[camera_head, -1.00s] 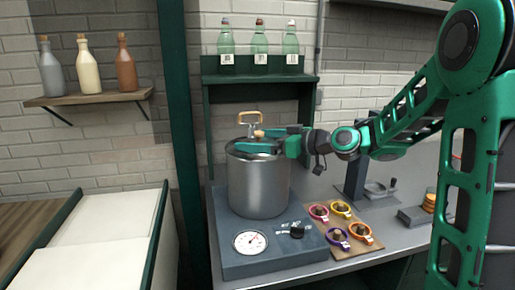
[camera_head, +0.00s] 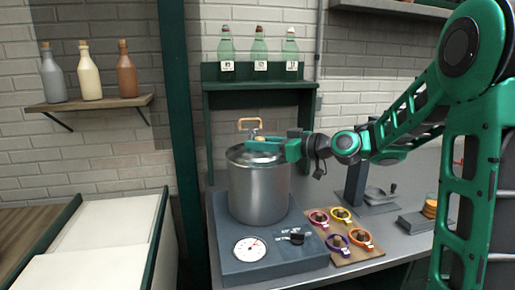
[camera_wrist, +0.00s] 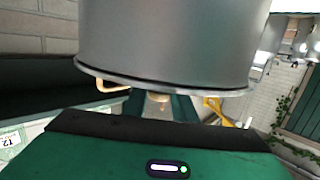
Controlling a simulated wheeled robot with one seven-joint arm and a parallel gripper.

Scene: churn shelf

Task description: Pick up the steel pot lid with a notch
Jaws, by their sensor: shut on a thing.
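The steel lid (camera_head: 240,157) is on top of the tall steel pot (camera_head: 258,195), left of my arm. A dark line runs between rim and pot wall (camera_wrist: 165,40); I cannot tell if the lid is raised. The notch is not clearly seen.
The pot stands on a grey scale (camera_head: 270,262) with a dial. A board with several coloured rings (camera_head: 342,250) is to its right. A green shelf with bottles (camera_head: 260,70) rises behind. A gold pot handle (camera_head: 248,121) stands up behind the lid.

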